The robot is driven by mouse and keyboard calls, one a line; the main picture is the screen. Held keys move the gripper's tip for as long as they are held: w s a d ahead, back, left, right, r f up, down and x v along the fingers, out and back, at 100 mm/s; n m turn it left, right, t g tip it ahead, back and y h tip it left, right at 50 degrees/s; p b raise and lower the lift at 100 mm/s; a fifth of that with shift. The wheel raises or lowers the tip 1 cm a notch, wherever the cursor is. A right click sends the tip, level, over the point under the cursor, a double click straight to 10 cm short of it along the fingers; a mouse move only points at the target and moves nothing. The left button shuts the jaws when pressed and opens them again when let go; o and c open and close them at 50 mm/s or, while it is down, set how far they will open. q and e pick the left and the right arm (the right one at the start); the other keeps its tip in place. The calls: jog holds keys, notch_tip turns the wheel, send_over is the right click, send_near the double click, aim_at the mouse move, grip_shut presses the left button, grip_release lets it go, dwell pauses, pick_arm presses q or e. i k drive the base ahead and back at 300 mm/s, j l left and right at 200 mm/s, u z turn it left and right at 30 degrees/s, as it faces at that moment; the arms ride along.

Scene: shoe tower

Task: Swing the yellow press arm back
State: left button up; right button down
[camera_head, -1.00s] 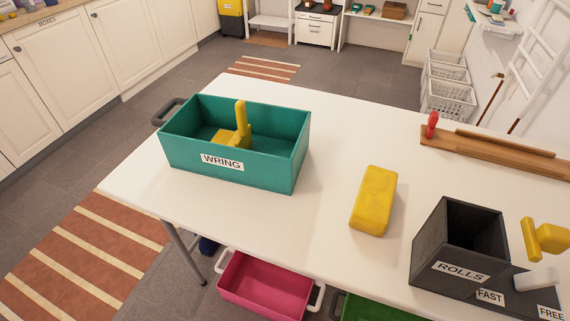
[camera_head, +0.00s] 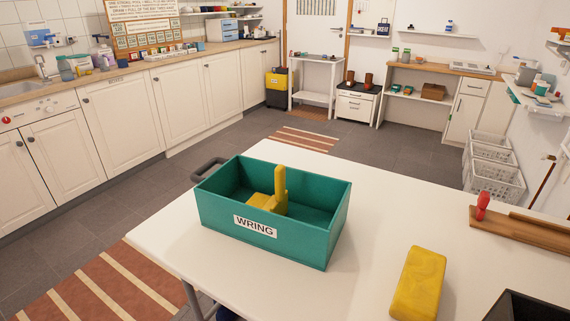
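A teal box (camera_head: 225,213) labelled WRING stands on the white table (camera_head: 200,262). Inside it is a yellow press piece (camera_head: 262,202) with an upright yellow arm (camera_head: 280,187). A dark grey handle (camera_head: 206,168) sticks out at the box's left end. A yellow sponge-like block (camera_head: 418,284) lies on the table to the right of the box. Neither of my grippers is in view.
A wooden board (camera_head: 518,230) with a red peg (camera_head: 482,205) lies at the table's right. A dark box (camera_head: 515,308) is cut off at the lower right corner. White baskets (camera_head: 492,165) stand beyond the table. The table between the teal box and the yellow block is clear.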

aim_at(278, 204)
jog(key=j, duration=0.4)
jog(key=i+j+u, duration=0.1)
jog(key=j, duration=0.35)
jog(key=i+j, duration=0.1)
jog(key=j, duration=0.3)
jog(key=u, duration=0.05)
